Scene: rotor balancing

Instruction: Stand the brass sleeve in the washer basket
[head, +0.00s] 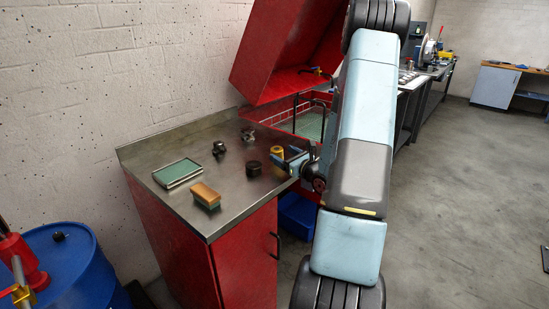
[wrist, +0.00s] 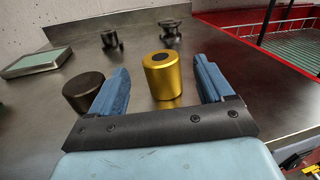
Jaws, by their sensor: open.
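The brass sleeve (wrist: 163,78) stands upright on the steel worktop, between and just beyond my gripper's open fingers in the wrist view. It also shows in the head view (head: 277,154), close to the worktop's right edge. My gripper (wrist: 160,90) is open and empty, with blue fingers on both sides of the sleeve and a visible gap to each; in the head view my gripper (head: 287,159) is at the sleeve. The washer basket (wrist: 291,42), with a green mesh floor, lies inside the red washer at the upper right. In the head view, my arm hides part of the basket (head: 308,124).
A dark cylinder (wrist: 84,92) stands left of the sleeve, near my left finger. Two small dark parts (wrist: 110,40) (wrist: 170,30) stand farther back. A green-topped tray (head: 178,172) and a brush-like block (head: 205,195) lie on the worktop. The red washer lid (head: 290,45) is raised.

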